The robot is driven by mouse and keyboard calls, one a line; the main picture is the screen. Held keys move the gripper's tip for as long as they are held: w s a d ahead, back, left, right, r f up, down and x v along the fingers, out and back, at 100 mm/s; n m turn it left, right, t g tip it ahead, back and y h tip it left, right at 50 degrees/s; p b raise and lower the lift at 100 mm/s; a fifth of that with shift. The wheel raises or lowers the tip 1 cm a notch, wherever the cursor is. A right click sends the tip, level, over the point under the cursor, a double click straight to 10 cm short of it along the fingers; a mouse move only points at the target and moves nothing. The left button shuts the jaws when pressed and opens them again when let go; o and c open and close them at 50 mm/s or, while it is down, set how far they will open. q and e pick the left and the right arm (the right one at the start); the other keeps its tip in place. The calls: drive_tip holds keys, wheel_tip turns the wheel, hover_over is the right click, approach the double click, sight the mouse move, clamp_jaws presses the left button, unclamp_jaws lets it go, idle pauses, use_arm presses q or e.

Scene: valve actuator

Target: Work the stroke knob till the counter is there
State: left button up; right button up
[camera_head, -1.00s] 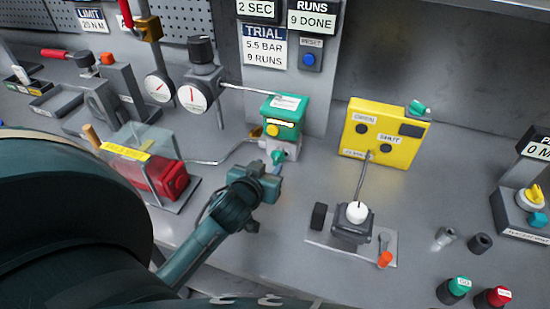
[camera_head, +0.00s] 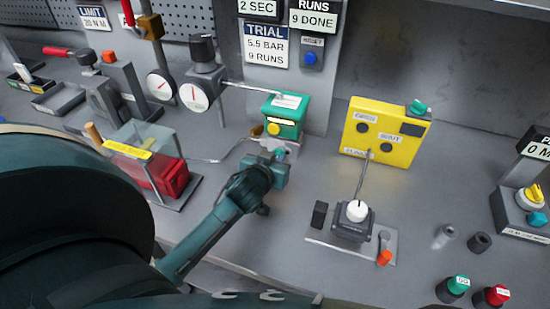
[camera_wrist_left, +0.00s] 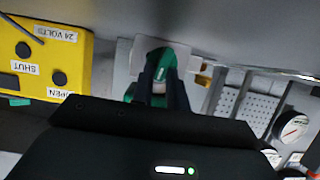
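The green actuator box (camera_head: 286,117) stands on the bench before the rear panel, with a yellow knob (camera_head: 274,129) on its front. My left gripper (camera_head: 273,160) is right at the foot of this box and hides the teal knob there. In the left wrist view the dark fingers (camera_wrist_left: 164,92) stand apart in front of something green (camera_wrist_left: 160,64); whether they touch the knob is unclear. The runs counter (camera_head: 313,21) reads 9 DONE. The trial card (camera_head: 266,45) reads 5.5 BAR, 9 RUNS. My right gripper is not seen.
A yellow box (camera_head: 385,133) marked OPEN and SHUT stands right of the actuator. A base with a white-topped knob (camera_head: 356,212) is nearer. A clear guard over a red part (camera_head: 165,175) is left of my arm. Green (camera_head: 458,285) and red (camera_head: 497,295) buttons sit front right.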

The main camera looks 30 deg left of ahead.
use_arm(q)
clamp_jaws()
drive_tip(key=shift+a+n+h, duration=0.1)
drive_tip(key=shift+n+h, duration=0.3)
drive_tip(key=shift+n, duration=0.4)
drive_tip(key=o, duration=0.5)
unclamp_jaws()
drive_tip(key=shift+s, duration=0.1)
